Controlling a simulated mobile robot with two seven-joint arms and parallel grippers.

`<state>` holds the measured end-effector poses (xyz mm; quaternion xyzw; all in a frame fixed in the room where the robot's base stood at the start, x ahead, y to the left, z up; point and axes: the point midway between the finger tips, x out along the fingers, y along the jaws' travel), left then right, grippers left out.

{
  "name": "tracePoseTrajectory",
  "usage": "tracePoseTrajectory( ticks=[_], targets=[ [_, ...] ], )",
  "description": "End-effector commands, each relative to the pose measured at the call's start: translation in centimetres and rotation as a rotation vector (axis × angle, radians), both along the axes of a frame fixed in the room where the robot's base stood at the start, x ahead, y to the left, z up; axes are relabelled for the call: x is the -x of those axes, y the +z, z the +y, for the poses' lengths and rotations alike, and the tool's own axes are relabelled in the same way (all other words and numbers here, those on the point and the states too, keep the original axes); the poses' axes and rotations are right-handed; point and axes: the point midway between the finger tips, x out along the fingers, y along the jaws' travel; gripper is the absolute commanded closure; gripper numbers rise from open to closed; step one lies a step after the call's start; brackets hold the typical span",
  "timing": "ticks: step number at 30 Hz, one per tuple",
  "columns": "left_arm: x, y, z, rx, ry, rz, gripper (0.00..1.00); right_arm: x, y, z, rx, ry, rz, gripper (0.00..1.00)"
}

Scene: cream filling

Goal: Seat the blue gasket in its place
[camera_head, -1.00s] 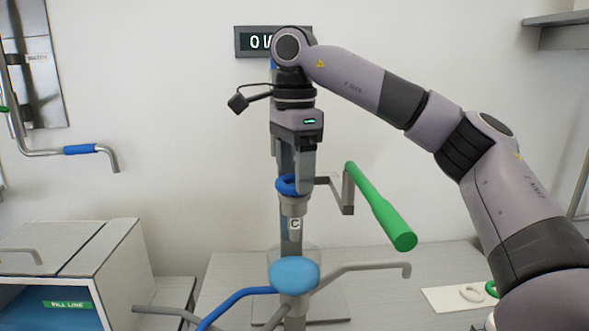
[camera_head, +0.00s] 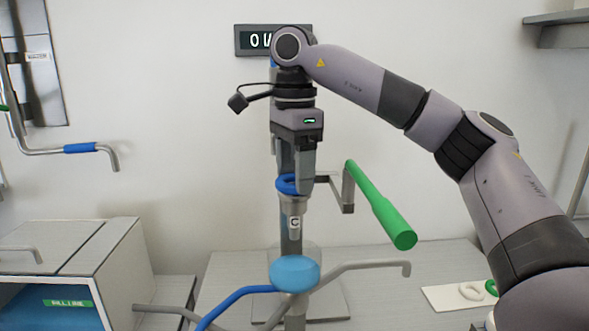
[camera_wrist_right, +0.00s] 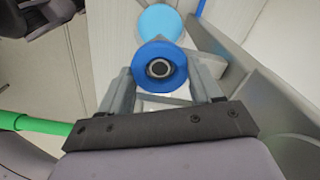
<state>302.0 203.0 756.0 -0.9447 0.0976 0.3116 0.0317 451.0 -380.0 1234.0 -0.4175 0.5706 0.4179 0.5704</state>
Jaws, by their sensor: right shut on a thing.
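The blue gasket (camera_head: 288,185) is a ring between the fingers of my right gripper (camera_head: 293,178), which is shut on it and points down. In the right wrist view, the gasket (camera_wrist_right: 160,52) lies between the two fingers (camera_wrist_right: 163,88), with a round metal end showing in its hole. Just below the gasket in the head view is a tapered grey piece marked C (camera_head: 294,210). I cannot tell whether the gasket is fully down on it. My left gripper is not in view.
A light blue round cap (camera_head: 294,272) with bent arms stands below. A green handle (camera_head: 382,208) juts out close to the right. A white plate (camera_head: 445,299) with a pale ring (camera_head: 471,291) and a green ring lies at right. A box (camera_head: 135,260) stands at left.

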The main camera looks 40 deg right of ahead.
Motion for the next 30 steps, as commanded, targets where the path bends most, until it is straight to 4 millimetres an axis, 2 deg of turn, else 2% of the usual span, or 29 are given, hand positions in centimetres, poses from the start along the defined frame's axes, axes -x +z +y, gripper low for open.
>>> tracePoseTrajectory(
  ticks=[15,16,18,26,30],
  targets=[
    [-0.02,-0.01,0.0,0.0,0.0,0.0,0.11,0.01,-0.45,0.01,0.0,0.001,0.0,0.65],
    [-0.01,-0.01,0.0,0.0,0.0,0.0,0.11,0.01,-0.42,0.01,0.0,0.001,0.0,0.26],
    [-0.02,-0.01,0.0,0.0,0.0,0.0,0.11,0.0,-0.41,0.01,0.0,0.0,0.0,0.06],
    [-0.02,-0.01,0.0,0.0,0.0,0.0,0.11,0.0,-0.39,0.0,0.0,0.0,0.0,0.06],
    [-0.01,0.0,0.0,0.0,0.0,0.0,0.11,-0.04,0.27,0.02,0.001,0.0,-0.002,0.06]
  ],
)
